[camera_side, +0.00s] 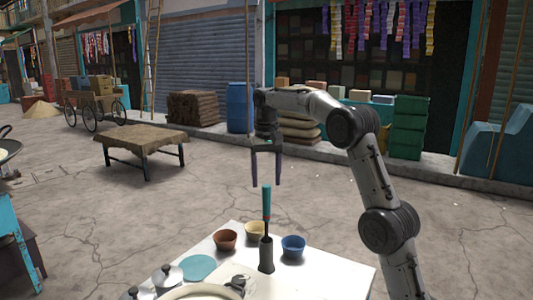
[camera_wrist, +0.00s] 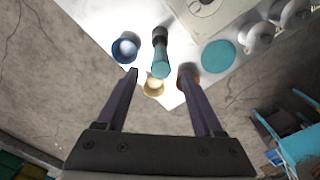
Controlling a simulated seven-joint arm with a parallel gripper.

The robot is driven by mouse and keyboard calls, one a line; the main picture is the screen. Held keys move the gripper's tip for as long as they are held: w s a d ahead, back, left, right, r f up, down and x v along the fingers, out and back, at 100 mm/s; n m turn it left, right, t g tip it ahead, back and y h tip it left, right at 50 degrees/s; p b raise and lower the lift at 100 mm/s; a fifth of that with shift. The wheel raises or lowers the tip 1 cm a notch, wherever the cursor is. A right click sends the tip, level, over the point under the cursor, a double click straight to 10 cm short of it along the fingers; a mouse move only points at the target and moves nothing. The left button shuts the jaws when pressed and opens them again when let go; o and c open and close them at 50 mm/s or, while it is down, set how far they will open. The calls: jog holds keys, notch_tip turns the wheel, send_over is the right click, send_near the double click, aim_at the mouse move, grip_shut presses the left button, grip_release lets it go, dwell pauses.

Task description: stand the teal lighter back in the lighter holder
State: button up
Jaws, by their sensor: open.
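The teal lighter (camera_side: 267,203) stands upright in the dark lighter holder (camera_side: 266,254) on the white table. In the wrist view the lighter's teal end (camera_wrist: 161,66) points toward the camera, with the holder (camera_wrist: 159,36) partly behind it. In the wrist view the open fingers (camera_wrist: 162,72) spread either side of the lighter's end. The side view shows a clear vertical closeness between fingertips and lighter top; whether they touch cannot be told.
On the white table (camera_side: 335,279), a brown bowl (camera_side: 225,240), a yellow bowl (camera_side: 255,230) and a blue bowl (camera_side: 293,246) stand around the holder. A teal disc (camera_side: 198,268) and lidded metal pots (camera_side: 167,275) lie to the left. The space above the table is clear.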

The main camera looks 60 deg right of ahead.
notch_tip(320, 180, up, 10)
jog(key=shift+f, duration=0.15)
dwell(0.3)
dwell(0.5)
